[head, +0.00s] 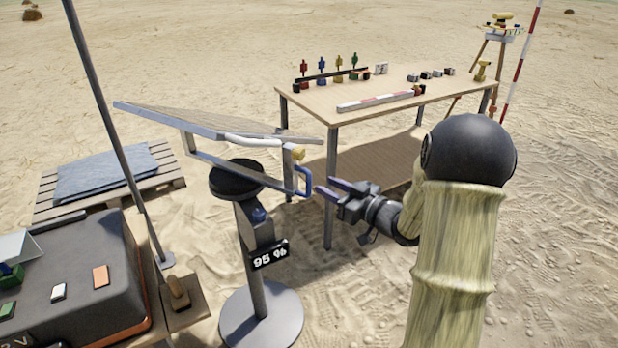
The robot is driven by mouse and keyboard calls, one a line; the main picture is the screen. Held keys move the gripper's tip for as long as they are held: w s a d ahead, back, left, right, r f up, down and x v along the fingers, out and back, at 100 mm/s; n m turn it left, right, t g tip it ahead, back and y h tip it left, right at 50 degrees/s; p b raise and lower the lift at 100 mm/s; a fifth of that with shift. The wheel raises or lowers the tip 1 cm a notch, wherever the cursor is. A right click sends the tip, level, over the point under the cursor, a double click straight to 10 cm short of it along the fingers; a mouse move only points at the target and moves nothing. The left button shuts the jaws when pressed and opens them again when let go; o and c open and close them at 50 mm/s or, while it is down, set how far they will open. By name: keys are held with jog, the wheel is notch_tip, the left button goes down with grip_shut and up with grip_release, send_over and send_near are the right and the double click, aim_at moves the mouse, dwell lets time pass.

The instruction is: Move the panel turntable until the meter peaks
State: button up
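The panel (215,122) is tilted on top of a round black turntable (236,180) on a stand. A blue handle (304,180) sits at the right end of the panel's frame, below a yellow knob (298,153). The meter (269,255) on the stand reads 95 %. My gripper (329,189) is just right of the blue handle, its two fingers apart and pointing left at it. The fingers appear empty, and I cannot tell whether a tip touches the handle.
A wooden table (440,92) with coloured figures and small blocks stands behind my arm. A dark case (75,275) is at the lower left, with a pole (115,130) beside it. A pallet (160,170) holds a grey sheet. Open sand lies around.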

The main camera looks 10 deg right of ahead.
aim_at(309, 176)
jog(key=x, duration=0.7)
jog(key=shift+w+a, duration=0.1)
jog(key=shift+w, duration=0.05)
grip_shut()
